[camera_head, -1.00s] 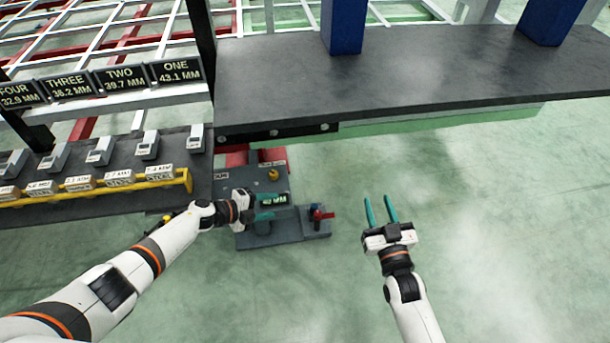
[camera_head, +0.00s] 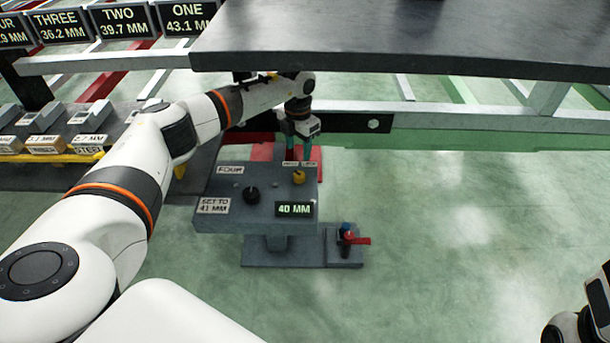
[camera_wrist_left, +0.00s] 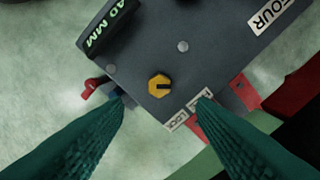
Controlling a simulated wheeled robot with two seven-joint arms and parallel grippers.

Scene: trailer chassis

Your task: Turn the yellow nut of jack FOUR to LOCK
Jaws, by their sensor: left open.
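The yellow nut (camera_head: 298,177) sits on top of the grey jack block (camera_head: 237,212) labelled FOUR. In the left wrist view the nut (camera_wrist_left: 159,86) shows a dark slot pointing right, with two small labels beside it; the lower one seems to read LOCK. My left gripper (camera_head: 298,154) points down just behind the nut, by the labels. In the wrist view its two teal fingers (camera_wrist_left: 160,106) are spread with nothing between them, apart from the nut. My right gripper is cut off at the lower right corner of the head view; its fingers do not show.
The block carries a black knob (camera_head: 252,195), a "SET TO 41 MM" plate and a 40 MM display (camera_head: 295,209). A red-handled valve (camera_head: 350,239) stands on its base. A dark deck (camera_head: 400,45) overhangs behind. Open green floor lies right.

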